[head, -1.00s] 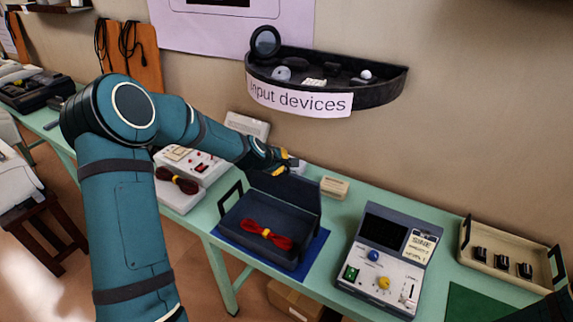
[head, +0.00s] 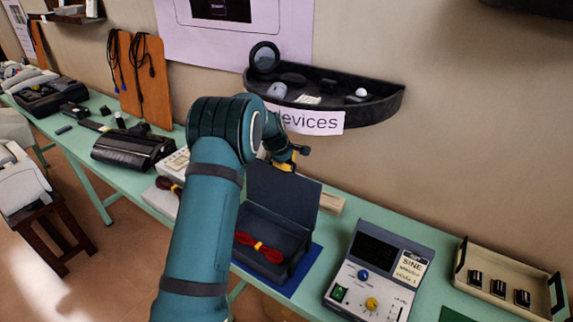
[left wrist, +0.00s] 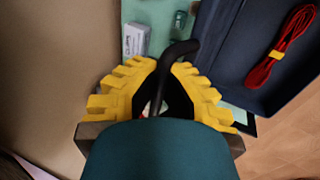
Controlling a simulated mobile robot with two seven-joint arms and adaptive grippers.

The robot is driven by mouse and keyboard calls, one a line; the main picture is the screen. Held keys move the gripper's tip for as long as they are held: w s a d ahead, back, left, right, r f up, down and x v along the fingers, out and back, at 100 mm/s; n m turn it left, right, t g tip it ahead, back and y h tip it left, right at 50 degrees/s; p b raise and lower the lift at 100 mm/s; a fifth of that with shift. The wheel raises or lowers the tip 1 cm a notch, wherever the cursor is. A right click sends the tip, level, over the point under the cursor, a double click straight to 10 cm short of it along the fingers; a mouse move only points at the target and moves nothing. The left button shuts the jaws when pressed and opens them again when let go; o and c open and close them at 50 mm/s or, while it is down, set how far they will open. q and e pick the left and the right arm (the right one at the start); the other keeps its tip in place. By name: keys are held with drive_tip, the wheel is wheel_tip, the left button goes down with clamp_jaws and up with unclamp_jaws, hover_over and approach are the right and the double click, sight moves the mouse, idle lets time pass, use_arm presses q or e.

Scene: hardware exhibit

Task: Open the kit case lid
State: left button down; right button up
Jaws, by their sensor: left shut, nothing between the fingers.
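The kit case (head: 296,265) is a dark blue box on a blue mat (head: 305,281). Its lid (head: 285,195) stands raised at the back. Inside lies a red cable bundle (head: 259,250) with a yellow tie, which also shows in the left wrist view (left wrist: 283,50). My left arm hides the case's left side. My right gripper is not in view.
Right of the case stand a grey sine instrument (head: 376,277) and a beige tray (head: 505,288) with dark knobs. A small beige block (head: 331,203) lies behind the lid. A black wall shelf (head: 330,95) hangs above my left gripper.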

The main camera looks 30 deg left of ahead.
use_arm(q)
drive_tip(key=shift+w+r, duration=0.1)
drive_tip(key=shift+w, duration=0.2)
drive_tip(key=c, duration=1)
unclamp_jaws()
drive_tip(key=shift+s, duration=0.1)
drive_tip(key=shift+c, duration=0.2)
drive_tip(key=v, duration=1.2)
